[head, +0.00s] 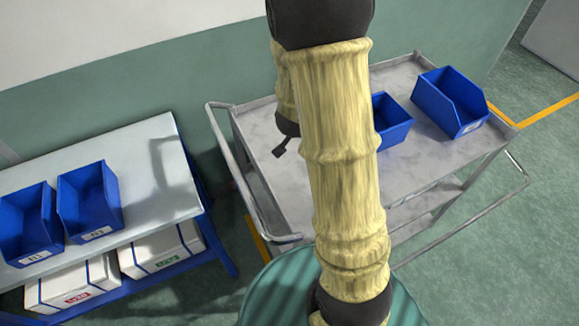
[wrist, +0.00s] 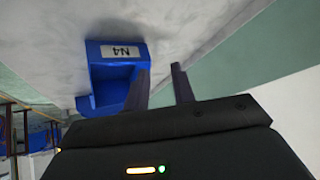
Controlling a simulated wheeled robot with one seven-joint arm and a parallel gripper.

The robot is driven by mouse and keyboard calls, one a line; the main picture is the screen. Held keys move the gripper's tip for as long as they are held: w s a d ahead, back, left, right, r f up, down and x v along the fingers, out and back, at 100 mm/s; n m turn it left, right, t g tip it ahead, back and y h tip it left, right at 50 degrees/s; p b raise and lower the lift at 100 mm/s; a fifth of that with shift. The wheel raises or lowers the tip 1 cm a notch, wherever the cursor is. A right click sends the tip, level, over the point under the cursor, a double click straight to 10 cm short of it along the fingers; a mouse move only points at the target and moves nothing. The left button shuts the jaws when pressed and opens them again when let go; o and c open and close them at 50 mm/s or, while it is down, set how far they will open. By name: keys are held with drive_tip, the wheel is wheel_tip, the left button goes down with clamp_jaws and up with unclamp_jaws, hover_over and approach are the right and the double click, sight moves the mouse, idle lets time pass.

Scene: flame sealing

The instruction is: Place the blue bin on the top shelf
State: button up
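Two blue bins stand on the top shelf of a grey metal cart, one in the middle (head: 392,130), partly behind my arm, and one at its right end (head: 452,105). Two more blue bins, left (head: 28,230) and right (head: 90,205), stand on a pale bench. My gripper (head: 283,148) is over the left part of the cart top, mostly hidden by my arm. In the wrist view my gripper (wrist: 163,78) is open, with nothing between its fingers. A blue bin labelled N4 (wrist: 108,73) appears inverted just left of the fingers; contact cannot be told.
The cart top (head: 262,135) is bare at its left, and its raised rim and handle (head: 235,165) face the bench. White boxes (head: 160,250) sit on the bench's lower level. A green wall (head: 130,85) runs behind. The cart's lower shelf (head: 420,210) is partly visible.

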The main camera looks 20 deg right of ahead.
drive_tip(key=s+a+r+n+g+y, duration=0.2)
drive_tip(key=s+a+n, duration=0.3)
drive_tip(key=s, duration=0.2)
drive_tip(key=s+a+r+n+g+y, duration=0.2)
drive_tip(key=s+a+n+y, duration=0.1)
drive_tip(key=s+a+n, duration=0.2)
drive_tip(key=s+a, duration=0.1)
drive_tip(key=s, duration=0.1)
drive_tip(key=shift+s+r, duration=0.35)
drive_tip(key=shift+r, duration=0.05)
drive_tip(key=shift+a, duration=0.1)
